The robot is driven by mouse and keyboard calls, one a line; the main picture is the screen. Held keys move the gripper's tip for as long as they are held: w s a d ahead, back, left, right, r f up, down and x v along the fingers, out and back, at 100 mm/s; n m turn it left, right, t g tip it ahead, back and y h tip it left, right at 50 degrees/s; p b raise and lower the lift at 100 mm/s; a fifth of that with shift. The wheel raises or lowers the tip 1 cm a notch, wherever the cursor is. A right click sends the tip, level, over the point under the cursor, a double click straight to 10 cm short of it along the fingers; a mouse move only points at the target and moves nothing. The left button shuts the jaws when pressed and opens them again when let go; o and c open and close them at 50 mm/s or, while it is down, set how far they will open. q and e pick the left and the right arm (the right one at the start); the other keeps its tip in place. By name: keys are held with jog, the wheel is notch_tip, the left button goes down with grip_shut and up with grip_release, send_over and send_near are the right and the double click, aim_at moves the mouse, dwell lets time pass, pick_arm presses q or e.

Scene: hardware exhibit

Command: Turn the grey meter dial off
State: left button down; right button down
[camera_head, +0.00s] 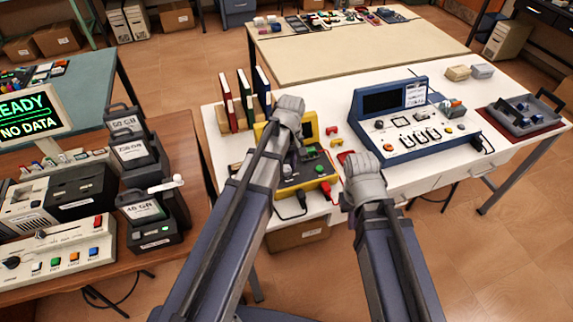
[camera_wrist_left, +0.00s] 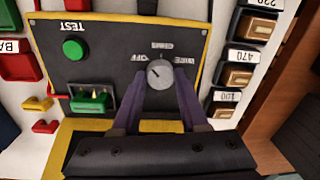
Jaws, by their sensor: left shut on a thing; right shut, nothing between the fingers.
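The yellow meter (camera_head: 311,123) stands on the white table in the head view, partly hidden behind my left arm. In the left wrist view its dark panel (camera_wrist_left: 110,50) carries a round grey dial (camera_wrist_left: 160,73) with labels around it that appear upside down, one reading OFF. A short mark on the dial points to the upper left, toward the OFF label side. My left gripper (camera_wrist_left: 163,84) is shut on the dial, a finger on each side. In the head view, the dial and left fingertips are hidden. My right gripper (camera_head: 364,167) is shut and empty, right of the meter.
A blue instrument console (camera_head: 411,125) stands to the right of the meter. Upright books (camera_head: 244,98) stand behind left. Small red and yellow pieces (camera_head: 333,131) lie beside the meter. The wrist view shows a green button (camera_wrist_left: 74,48) and resistor blocks (camera_wrist_left: 243,57).

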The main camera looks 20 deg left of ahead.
aim_at(288, 167)
dwell(0.4)
pick_arm(q)
jog(key=shift+c, duration=2.2)
grip_release()
notch_tip(288, 167, up, 8)
jog(key=p, duration=0.8)
jog(key=shift+w+d, duration=0.15)
jog(key=shift+f, duration=0.1)
